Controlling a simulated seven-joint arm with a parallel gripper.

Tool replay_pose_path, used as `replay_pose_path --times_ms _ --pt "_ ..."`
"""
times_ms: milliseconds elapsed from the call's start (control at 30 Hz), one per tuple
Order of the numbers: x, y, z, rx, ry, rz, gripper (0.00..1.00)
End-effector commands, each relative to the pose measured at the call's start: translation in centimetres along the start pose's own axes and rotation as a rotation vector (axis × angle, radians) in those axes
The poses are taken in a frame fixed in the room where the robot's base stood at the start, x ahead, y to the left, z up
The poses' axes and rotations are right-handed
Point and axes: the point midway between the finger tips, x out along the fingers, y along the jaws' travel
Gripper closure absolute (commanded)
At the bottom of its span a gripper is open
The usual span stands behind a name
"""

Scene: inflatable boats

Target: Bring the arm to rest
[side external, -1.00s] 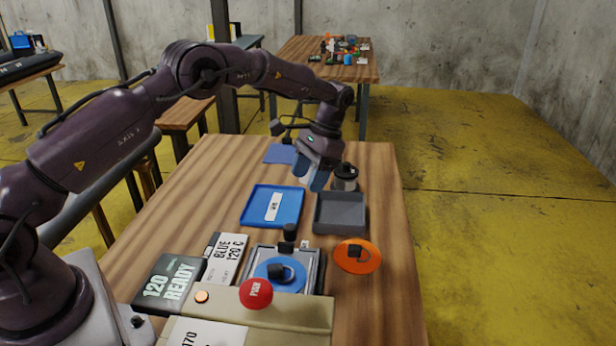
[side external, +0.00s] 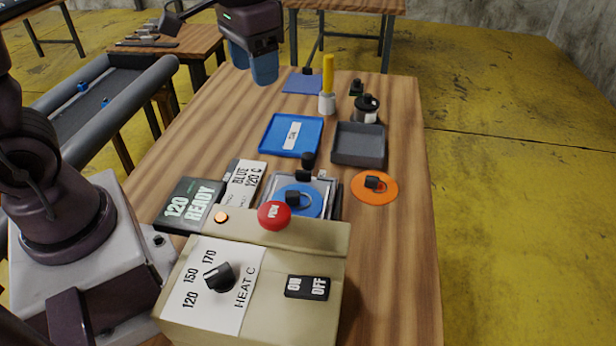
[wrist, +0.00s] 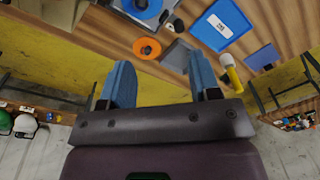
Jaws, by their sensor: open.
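My gripper (side external: 252,66) is up and to the left of the back of the wooden table in the side external view. Its two blue fingers point down and are apart, with nothing between them. The wrist view also shows the open gripper (wrist: 162,80), with the table edge and yellow floor beyond.
The table bears a yellow-handled tool (side external: 327,85) standing upright, a dark-lidded canister (side external: 366,109), a blue tray (side external: 273,137), a grey tray (side external: 345,158), an orange disc (side external: 388,187) and a beige heater box (side external: 320,238).

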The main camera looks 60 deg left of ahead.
Motion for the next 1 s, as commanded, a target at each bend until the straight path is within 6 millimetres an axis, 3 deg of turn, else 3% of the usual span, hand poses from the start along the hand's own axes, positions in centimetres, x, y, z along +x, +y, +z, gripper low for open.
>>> replay_pose_path --times_ms 200,433,667,1000 --pt "-2.8 0.7 6.2 -0.006 0.162 0.010 0.43" --pt "-4.3 1.2 10.8 0.002 0.312 0.019 0.43" --pt "-6.2 1.3 11.6 0.011 0.418 0.022 0.43" --pt "-6.3 1.3 11.6 0.013 0.423 0.022 0.43"
